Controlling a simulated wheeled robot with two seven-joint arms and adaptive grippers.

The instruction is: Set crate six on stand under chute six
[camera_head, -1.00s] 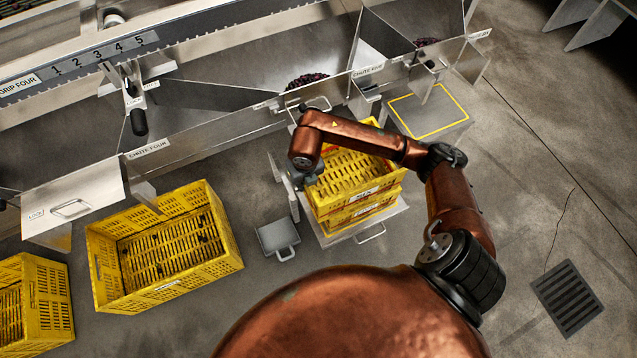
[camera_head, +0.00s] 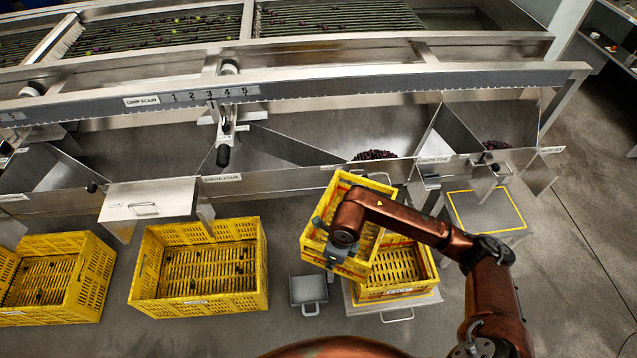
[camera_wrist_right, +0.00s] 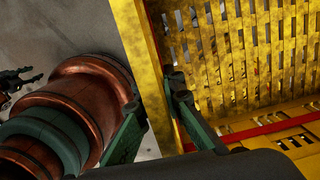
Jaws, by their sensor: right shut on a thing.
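My right gripper (camera_head: 331,258) is shut on the near wall of a yellow slatted crate (camera_head: 369,242). The crate is tilted and hangs above and left of another yellow crate (camera_head: 402,264), which sits on a low grey platform. In the right wrist view the green fingers (camera_wrist_right: 155,112) straddle the held crate's rim (camera_wrist_right: 148,60). The crate's label is not readable here. A low stand with a yellow-outlined square top (camera_head: 485,211) is at the right, under the rightmost chute (camera_head: 500,165); its top is empty.
Two yellow crates stand at the left, one under chute four (camera_head: 200,305) and one farther left (camera_head: 50,318). A small grey pan-like thing (camera_head: 309,290) lies on the floor. Metal chute panels and a handled lid (camera_head: 150,200) run behind. Floor at far right is clear.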

